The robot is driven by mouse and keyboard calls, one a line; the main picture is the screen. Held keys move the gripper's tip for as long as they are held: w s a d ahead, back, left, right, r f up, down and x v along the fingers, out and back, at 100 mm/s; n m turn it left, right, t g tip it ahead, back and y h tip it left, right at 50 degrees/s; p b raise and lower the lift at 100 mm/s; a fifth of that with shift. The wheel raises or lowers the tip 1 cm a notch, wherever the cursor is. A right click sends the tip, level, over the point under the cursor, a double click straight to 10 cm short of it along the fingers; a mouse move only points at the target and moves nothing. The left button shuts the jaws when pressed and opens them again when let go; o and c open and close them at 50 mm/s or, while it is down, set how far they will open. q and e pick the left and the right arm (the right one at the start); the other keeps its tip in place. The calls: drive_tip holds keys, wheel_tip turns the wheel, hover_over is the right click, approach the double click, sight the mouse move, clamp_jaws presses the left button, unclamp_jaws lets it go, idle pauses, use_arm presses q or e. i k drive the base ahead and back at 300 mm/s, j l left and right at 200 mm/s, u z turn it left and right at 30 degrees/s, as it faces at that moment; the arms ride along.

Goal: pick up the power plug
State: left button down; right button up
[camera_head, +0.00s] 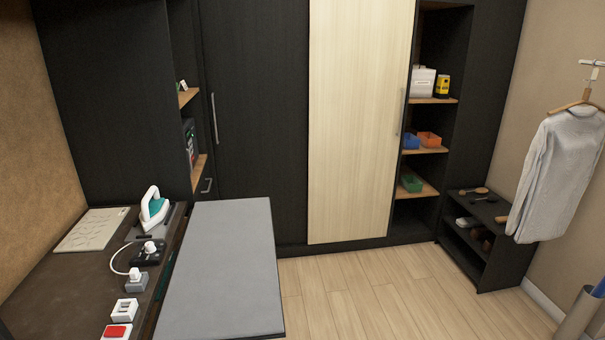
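A small white power plug (136,272) sits on a grey block (137,284) on the dark counter at the left. A second white plug-like piece (150,247) sits on a black block (148,257) just behind it. A thin white cord (111,262) curves on the left side between these two. I cannot tell whether either plug is pushed into its block. Neither of my grippers is in view.
A white-and-teal iron (153,206) stands behind the plugs, with a beige mat (91,229) to its left. White switch box (125,309) and red switch (117,331) are nearer. A grey ironing board (225,270) adjoins the counter (50,290). The wooden floor (350,290) is clear.

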sight(135, 275)
drive_tip(key=i+l+u, duration=0.15)
drive_tip(key=u, duration=0.9)
